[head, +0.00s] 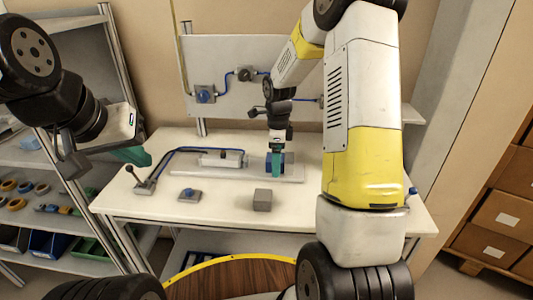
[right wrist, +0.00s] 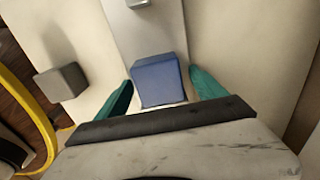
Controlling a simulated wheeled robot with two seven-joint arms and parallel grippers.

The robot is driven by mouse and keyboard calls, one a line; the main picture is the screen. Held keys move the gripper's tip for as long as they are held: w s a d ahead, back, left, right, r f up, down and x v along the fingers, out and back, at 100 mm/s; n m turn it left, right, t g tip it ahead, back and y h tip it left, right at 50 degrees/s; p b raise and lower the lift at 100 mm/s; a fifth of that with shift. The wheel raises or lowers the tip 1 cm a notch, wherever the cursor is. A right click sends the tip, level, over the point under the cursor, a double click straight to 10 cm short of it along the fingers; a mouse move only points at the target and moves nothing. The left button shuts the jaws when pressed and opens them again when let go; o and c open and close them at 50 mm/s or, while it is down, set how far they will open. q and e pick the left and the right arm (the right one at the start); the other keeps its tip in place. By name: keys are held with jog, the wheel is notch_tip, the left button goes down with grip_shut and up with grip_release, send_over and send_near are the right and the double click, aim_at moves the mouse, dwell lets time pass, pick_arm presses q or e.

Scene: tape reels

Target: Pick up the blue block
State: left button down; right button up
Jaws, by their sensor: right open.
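The blue block (right wrist: 158,80) stands between the two teal fingers of my right gripper (right wrist: 160,97) in the right wrist view. The fingers are open, one on each side of it, with a narrow gap showing on each side. In the head view the right gripper (head: 275,165) points down over the white plate on the table and mostly hides the block (head: 289,158). My left gripper (head: 132,155) is at the left, away from the block; its teal fingertips show partly, and I cannot tell whether it is open.
A grey block (head: 262,200) stands near the front of the white table (head: 225,215); it also shows in the right wrist view (right wrist: 62,82). A blue button box (head: 190,195) and a lever (head: 144,181) are left of it. Shelves with tape reels (head: 25,187) stand left.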

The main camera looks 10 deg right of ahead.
jog(key=shift+c, duration=0.2)
grip_shut()
jog(key=shift+r, duration=0.1)
